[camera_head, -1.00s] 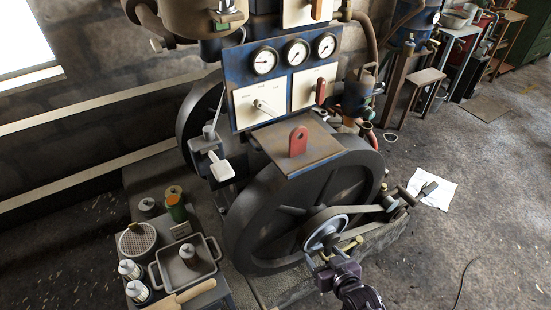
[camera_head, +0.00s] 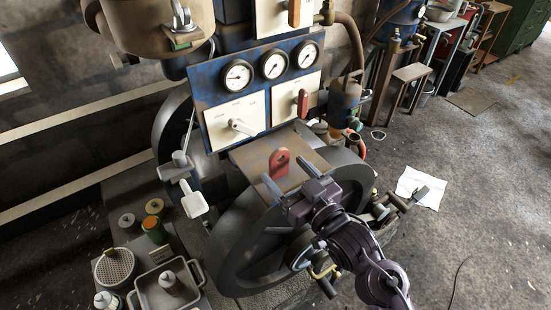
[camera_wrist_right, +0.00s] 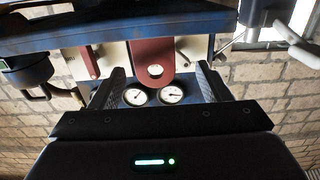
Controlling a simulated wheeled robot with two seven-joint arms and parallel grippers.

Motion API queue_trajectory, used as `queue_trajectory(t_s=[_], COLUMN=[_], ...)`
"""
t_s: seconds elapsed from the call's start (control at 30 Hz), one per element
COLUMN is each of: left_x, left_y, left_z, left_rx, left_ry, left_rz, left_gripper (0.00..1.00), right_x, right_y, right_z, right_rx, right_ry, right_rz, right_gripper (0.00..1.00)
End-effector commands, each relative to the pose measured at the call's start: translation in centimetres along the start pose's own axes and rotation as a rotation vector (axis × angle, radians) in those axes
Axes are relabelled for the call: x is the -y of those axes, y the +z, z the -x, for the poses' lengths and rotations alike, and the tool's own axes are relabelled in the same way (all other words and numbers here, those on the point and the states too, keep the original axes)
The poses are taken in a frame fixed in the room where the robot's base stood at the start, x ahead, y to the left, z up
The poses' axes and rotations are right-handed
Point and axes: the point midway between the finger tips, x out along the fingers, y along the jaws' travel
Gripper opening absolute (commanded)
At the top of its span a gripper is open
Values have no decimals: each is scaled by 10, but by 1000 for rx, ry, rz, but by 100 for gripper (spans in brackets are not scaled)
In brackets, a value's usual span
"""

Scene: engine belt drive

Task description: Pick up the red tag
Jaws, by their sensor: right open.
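The red tag (camera_head: 279,166) stands upright on the brown shelf plate (camera_head: 302,150) below the gauge panel. It has a round hole near its rounded top. My right gripper (camera_head: 285,173) is open and empty, its two fingers spread in front of the tag. In the right wrist view, which looks upside down, the tag (camera_wrist_right: 153,66) shows between the open fingers (camera_wrist_right: 160,75), with a gap to each. I cannot tell whether the fingertips reach past the tag. My left gripper is not in view.
A blue panel with three gauges (camera_head: 273,64) and a red-handled switch (camera_head: 303,103) rises behind the plate. A large dark flywheel (camera_head: 235,245) is below it. A white-handled lever (camera_head: 194,203) juts out at the left. A metal tray (camera_head: 144,300) is at lower left.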

Motion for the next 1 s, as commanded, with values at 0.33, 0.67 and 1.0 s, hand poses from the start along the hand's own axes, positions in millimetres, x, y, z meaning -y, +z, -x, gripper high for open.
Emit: queue_trajectory(t_s=[0.33,0.67,1.0], left_x=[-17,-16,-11], left_y=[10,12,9], left_z=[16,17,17], left_rx=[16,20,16], left_ry=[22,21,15], left_rz=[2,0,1], left_gripper=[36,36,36], right_x=[-7,-6,-7], right_y=[-5,-1,0], right_z=[-47,-65,-65], right_rx=[0,1,2], right_ry=[0,0,0], right_rz=[-1,0,0], right_gripper=[71,71,38])
